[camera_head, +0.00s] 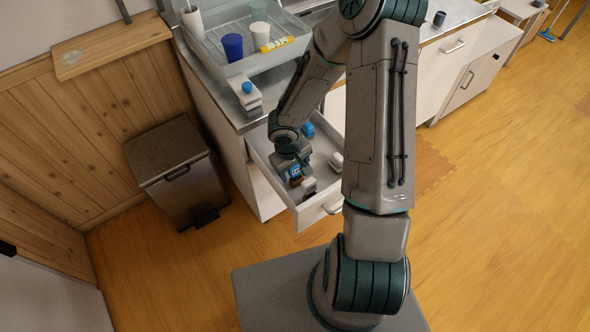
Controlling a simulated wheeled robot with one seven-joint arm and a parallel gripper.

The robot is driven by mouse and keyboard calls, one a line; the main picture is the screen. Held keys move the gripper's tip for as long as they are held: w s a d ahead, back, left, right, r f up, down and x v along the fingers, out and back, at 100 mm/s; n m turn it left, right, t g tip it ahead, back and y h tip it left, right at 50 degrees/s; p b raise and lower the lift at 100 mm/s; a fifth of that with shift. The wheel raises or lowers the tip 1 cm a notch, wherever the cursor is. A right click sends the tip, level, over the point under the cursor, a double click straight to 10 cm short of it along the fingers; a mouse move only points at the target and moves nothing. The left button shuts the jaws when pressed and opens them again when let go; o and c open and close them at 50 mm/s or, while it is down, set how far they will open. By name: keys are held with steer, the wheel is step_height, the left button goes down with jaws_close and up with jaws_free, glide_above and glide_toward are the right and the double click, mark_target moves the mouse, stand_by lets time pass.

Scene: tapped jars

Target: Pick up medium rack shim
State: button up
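My gripper (296,174) points down into an open white drawer (329,205), near its left front. Its fingers are small and partly hidden, so I cannot tell whether they are open or shut. Small blue and brown parts show at the fingertips; I cannot tell whether they are the gripper or an object. Just in front of them lies a small dark reddish and white item (309,187). A blue item (308,130) lies farther back and a white rounded item (336,159) lies to the right. I cannot tell which of these is the medium rack shim.
Above the drawer, a counter holds a grey tray (222,62) with a blue cup (232,47), a white cup (260,34) and a yellow item (277,45). A white dispenser with a blue knob (247,90) stands at its edge. A lidded bin (178,172) stands left.

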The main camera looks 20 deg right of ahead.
steer(key=c, duration=0.8)
step_height(320, 180, up, 10)
steer(key=shift+p, duration=1.15)
steer(key=shift+r+p, duration=4.1)
steer(key=shift+r, duration=0.9)
